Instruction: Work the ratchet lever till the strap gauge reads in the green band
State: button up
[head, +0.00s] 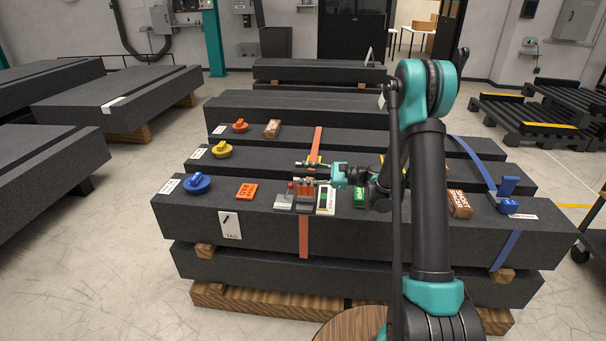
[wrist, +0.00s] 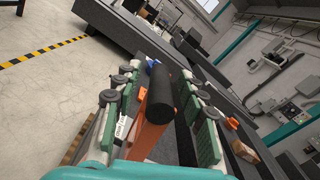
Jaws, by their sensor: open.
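The ratchet (head: 296,201) sits on the near granite beam, on the orange strap (head: 303,235). It has a grey base and orange parts; its lever is partly hidden by my gripper in the head view. My gripper (head: 305,172) is open just above it, fingers pointing left. In the wrist view, a black cylindrical grip (wrist: 160,95) on an orange lever (wrist: 150,135) lies between the open fingers (wrist: 165,105), with gaps visible on both sides. The strap gauge (head: 326,201) is a white plate right of the ratchet; its reading is too small to tell.
Blue (head: 197,183), yellow (head: 222,150) and orange (head: 240,126) knobs stand on the beams at left. A blue strap ratchet (head: 508,195) is at right.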

grip_shut()
jog(key=shift+w, duration=0.25)
dwell(0.8)
